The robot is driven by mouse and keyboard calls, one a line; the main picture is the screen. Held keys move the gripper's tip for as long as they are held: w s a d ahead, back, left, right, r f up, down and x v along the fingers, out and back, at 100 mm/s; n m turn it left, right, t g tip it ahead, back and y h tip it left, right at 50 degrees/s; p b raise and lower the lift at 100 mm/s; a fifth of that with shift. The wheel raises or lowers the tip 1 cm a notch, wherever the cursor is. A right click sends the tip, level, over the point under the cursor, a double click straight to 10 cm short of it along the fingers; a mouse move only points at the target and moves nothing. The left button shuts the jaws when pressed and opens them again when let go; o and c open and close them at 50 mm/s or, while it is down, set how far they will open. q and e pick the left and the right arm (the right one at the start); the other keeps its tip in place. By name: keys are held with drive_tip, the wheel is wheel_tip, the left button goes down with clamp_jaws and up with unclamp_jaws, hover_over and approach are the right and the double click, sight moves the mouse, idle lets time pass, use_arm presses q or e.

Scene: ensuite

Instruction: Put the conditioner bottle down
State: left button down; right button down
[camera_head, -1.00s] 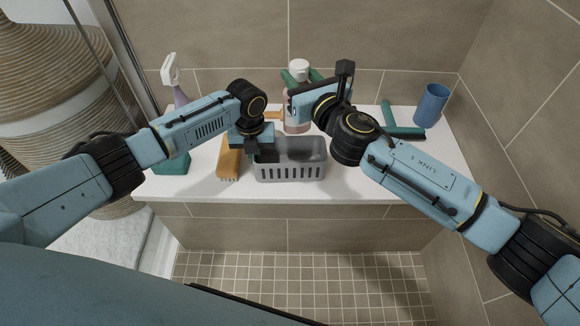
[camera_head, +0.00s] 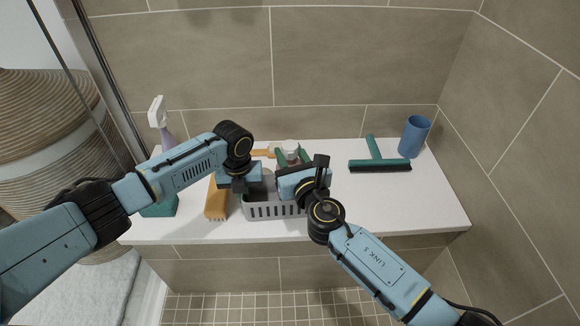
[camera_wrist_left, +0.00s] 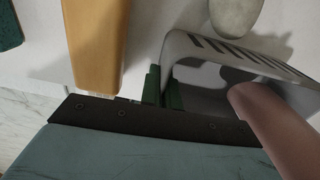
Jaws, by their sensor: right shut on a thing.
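The conditioner bottle (camera_head: 290,148), pinkish with a white cap, is upright in my right gripper (camera_head: 292,158), whose green fingers are shut on it. Its lower part is hidden in the head view by the gripper. In the left wrist view the pink bottle (camera_wrist_left: 281,130) reaches over the grey basket; whether its base touches the basket floor is hidden. The grey slotted basket (camera_head: 270,211) stands on the white ledge. My left gripper (camera_wrist_left: 164,88) has its green fingers close together on either side of the basket's wall; whether they press on it is unclear.
An orange brush (camera_head: 216,201) lies left of the basket, with a spray bottle (camera_head: 160,118) beyond. A green squeegee (camera_head: 380,165) and a blue cup (camera_head: 414,136) are at the right of the white ledge (camera_head: 420,205).

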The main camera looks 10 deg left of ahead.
drive_tip(key=shift+f, duration=1.9)
drive_tip(key=c, duration=1)
unclamp_jaws()
drive_tip(key=shift+f, duration=0.15)
drive_tip(key=shift+o, duration=0.2)
